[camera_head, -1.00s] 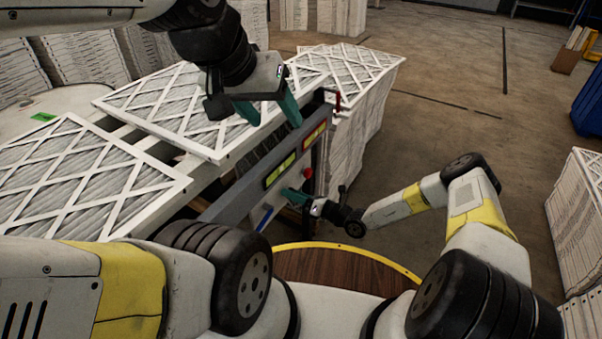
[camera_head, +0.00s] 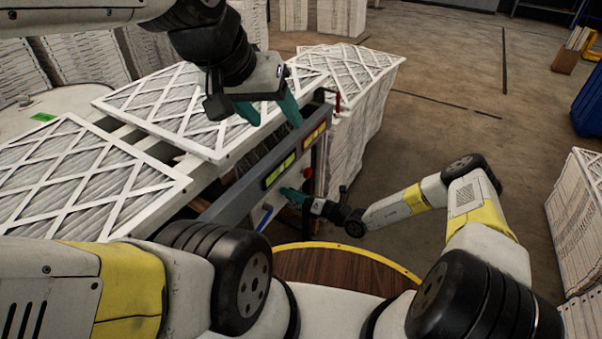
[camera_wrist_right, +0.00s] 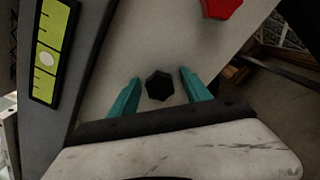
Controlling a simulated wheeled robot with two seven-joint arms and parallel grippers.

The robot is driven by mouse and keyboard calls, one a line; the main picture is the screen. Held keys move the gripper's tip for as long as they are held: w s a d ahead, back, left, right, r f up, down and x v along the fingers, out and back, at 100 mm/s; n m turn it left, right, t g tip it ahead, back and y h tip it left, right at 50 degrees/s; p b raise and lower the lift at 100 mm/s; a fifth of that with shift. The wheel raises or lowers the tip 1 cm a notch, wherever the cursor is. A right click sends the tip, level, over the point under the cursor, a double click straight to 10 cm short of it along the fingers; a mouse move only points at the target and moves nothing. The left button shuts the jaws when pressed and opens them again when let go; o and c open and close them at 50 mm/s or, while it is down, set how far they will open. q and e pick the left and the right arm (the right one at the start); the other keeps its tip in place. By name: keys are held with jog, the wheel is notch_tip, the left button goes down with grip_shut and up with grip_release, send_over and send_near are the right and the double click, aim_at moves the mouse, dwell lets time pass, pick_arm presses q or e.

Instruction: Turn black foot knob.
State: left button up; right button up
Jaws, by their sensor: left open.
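The black foot knob (camera_wrist_right: 159,86) is a small faceted knob on the pale machine panel (camera_wrist_right: 125,48) in the right wrist view. My right gripper (camera_wrist_right: 161,77) is open, with one teal finger on each side of the knob and visible gaps between. In the head view my right gripper (camera_head: 287,193) is at the machine's front panel, and the knob cannot be made out there. My left gripper (camera_head: 273,114) is open and empty, above the machine's edge near a white filter.
A red knob (camera_wrist_right: 221,7) sits above the black one, and a yellow-green gauge strip (camera_wrist_right: 47,52) is to the left. A blue handle (camera_head: 264,217) is left of my right gripper. Filters (camera_head: 75,172) lie on the machine. Open floor (camera_head: 450,120) is at the right.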

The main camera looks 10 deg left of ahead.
jog(key=shift+d, duration=0.1)
jog(key=v, duration=0.7)
jog(key=shift+s+d, duration=0.2)
jog(key=shift+d, duration=0.1)
jog(key=s+d+r+n+g+h, duration=0.2)
jog(key=d+r+n+g, duration=0.1)
jog(key=r+n, duration=0.45)
jog(key=s+d+r+n+g+h, duration=0.25)
jog(key=r+n, duration=0.35)
jog(key=r, duration=0.3)
jog(key=s+d+r+n+g+h, duration=0.2)
jog(key=d+r+n+g+h, duration=0.15)
jog(key=r+n, duration=0.45)
jog(key=s+d+r+n+t+h, duration=0.3)
jog(key=s+d+r, duration=0.4)
jog(key=r, duration=0.3)
jog(key=s+d+r+n+t+h, duration=0.3)
jog(key=s+d+r+n+t, duration=0.3)
jog(key=r, duration=0.4)
jog(key=s+d+n, duration=0.1)
jog(key=s+d, duration=0.1)
jog(key=shift+s+r+h, duration=0.25)
jog(key=shift+r+h, duration=0.1)
jog(key=shift+h, duration=0.05)
